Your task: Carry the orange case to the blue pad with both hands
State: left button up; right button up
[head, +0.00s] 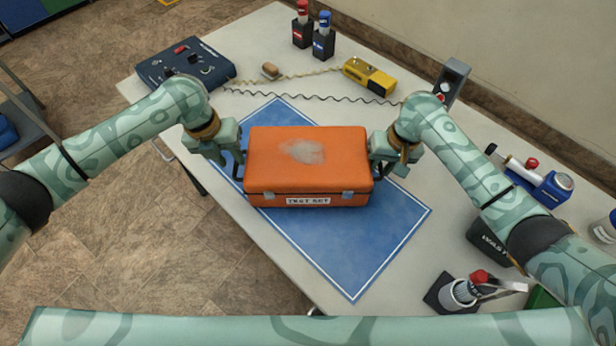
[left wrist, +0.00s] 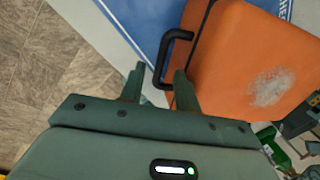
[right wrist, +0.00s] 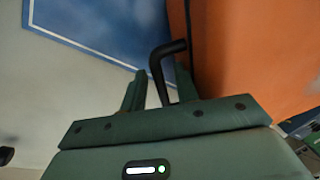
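The orange case (head: 305,160), closed and labelled on its front, is upright over the middle of the blue pad (head: 345,255), reaching past its left edge. I cannot tell whether its underside touches the pad. My left gripper (head: 238,162) is at the case's left side. In the left wrist view, its fingers stand apart with the black left handle (left wrist: 178,36) reaching in between them. My right gripper (head: 378,165) is at the right side. In the right wrist view, its fingers are also apart, with the black right handle (right wrist: 157,62) between them. Neither gripper is visibly clamped.
Behind the case are a blue control box (head: 187,65), a yellow device (head: 369,77) and a coiled cable (head: 300,97). Red-capped and blue-capped bottles (head: 323,40) stand further back. A red-knobbed fixture (head: 468,290) stands at the front right. The pad's front part is clear.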

jog(key=shift+a, duration=0.1)
jog(key=shift+r, duration=0.25)
pick_arm(q)
jog(key=r, duration=0.3)
jog(key=shift+s+a+r, duration=0.1)
jog(key=shift+a+r, duration=0.25)
jog(key=shift+a, duration=0.05)
pick_arm(e)
notch_tip(320, 180, up, 11)
jog(key=d, duration=0.2)
jog(key=shift+s+d+r, duration=0.15)
jog(key=shift+s+d, duration=0.05)
jog(key=shift+d, duration=0.05)
